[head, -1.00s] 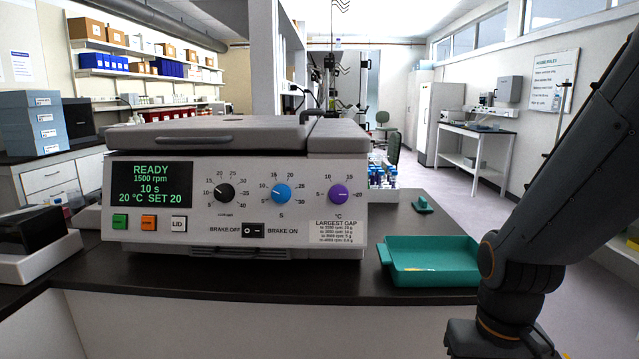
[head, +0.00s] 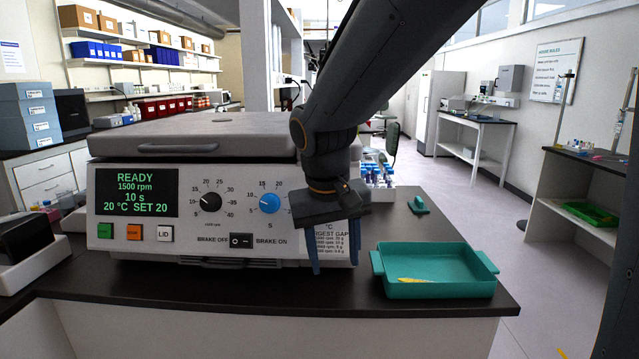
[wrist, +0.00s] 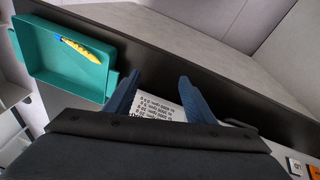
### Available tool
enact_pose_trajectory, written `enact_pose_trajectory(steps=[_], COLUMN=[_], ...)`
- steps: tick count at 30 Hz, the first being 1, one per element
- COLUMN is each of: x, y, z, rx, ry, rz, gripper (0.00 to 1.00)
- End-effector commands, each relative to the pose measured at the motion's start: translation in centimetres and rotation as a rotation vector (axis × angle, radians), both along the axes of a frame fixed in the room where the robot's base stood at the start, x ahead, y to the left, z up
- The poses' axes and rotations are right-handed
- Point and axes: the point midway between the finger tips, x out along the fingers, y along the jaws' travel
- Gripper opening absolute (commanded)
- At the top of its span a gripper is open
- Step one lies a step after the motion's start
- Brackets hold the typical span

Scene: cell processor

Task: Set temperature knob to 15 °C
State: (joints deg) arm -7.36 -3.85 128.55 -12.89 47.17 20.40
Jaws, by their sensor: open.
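The cell processor (head: 200,262) stands on the dark bench with its lid shut. Its display (head: 137,191) reads READY, 1500 rpm, 10 s, 20 °C SET 20. The purple temperature knob, at the right of the panel in the earlier head view, is hidden behind my gripper and wrist now. My gripper (head: 333,262) is open and empty, with its blue fingers pointing down in front of the panel's right end. In the wrist view the fingers (wrist: 158,100) are spread on either side of the printed cap label (wrist: 160,106). The knob does not show there.
The black knob (head: 208,202) and blue knob (head: 269,203) sit left of my gripper, with the brake switch (head: 241,241) below. A teal tray (head: 440,290) holding a yellow item stands right on the bench. The bench front is clear.

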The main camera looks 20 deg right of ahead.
Motion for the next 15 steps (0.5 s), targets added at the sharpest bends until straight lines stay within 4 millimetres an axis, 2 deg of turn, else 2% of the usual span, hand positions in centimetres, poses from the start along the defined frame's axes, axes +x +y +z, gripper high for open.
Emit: enact_pose_trajectory(steps=[1,3,6,8,10,15], x=[1.5,2.9,4.0,4.4,4.7,5.3], y=[0.6,0.9,1.2,1.2,1.2,0.6], z=[4.7,9.1,13.5,15.0,15.5,13.7], rx=[-0.024,-0.052,-0.079,-0.088,-0.092,-0.095], ry=[-0.05,-0.104,-0.159,-0.178,-0.191,-0.188], rz=[-0.014,-0.049,-0.09,-0.107,-0.118,-0.123], gripper=[0.49,0.49,0.49,0.49,0.49,0.49])
